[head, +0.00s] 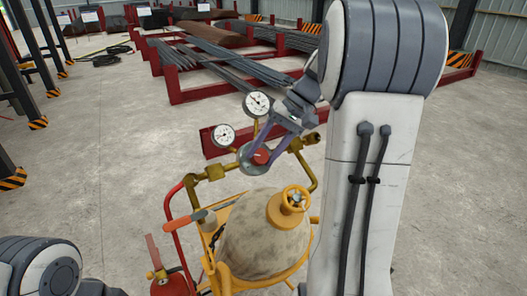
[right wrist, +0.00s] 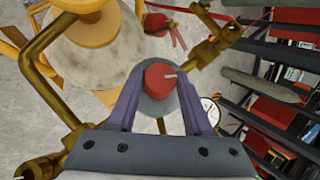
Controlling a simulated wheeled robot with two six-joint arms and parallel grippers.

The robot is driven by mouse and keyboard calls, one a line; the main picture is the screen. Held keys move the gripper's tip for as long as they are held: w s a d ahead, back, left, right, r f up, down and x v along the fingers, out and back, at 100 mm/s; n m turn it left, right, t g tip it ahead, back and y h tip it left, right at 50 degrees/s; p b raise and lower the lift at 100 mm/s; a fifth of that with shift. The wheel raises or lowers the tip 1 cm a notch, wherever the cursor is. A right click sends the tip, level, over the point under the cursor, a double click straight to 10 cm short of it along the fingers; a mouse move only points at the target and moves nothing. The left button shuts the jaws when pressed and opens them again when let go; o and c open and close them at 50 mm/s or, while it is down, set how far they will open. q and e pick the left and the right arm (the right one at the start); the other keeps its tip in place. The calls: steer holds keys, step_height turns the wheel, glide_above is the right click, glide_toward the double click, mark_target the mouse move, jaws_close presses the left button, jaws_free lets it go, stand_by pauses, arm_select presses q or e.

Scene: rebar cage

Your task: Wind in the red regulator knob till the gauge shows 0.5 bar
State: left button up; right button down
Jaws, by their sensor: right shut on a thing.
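The red regulator knob (head: 261,157) sits at the front of the round grey regulator body, above the tan gas cylinder (head: 262,245). My right gripper (head: 262,151) reaches down from the upper right, its two purple fingers closed on either side of the knob. In the right wrist view the knob (right wrist: 159,76) shows between the fingertips, with a pale mark on its side. Two white dial gauges, one upper (head: 257,104) and one at left (head: 224,135), stand above the regulator; their figures are too small to read. My left gripper is out of view.
Brass pipes (head: 215,173) flank the regulator closely. A yellow valve wheel (head: 290,203) tops the cylinder, which stands in a yellow frame. A red extinguisher (head: 172,286) is at lower left. Red racks with rebar (head: 215,52) stand behind. Concrete floor (head: 110,150) at left is clear.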

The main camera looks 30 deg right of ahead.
stand_by(0.3)
steer(key=shift+c, duration=1.6)
jaws_free()
steer(key=shift+r, duration=0.1)
steer(key=b+v, duration=0.1)
steer(key=v, duration=0.9)
steer(key=shift+d+r, duration=0.1)
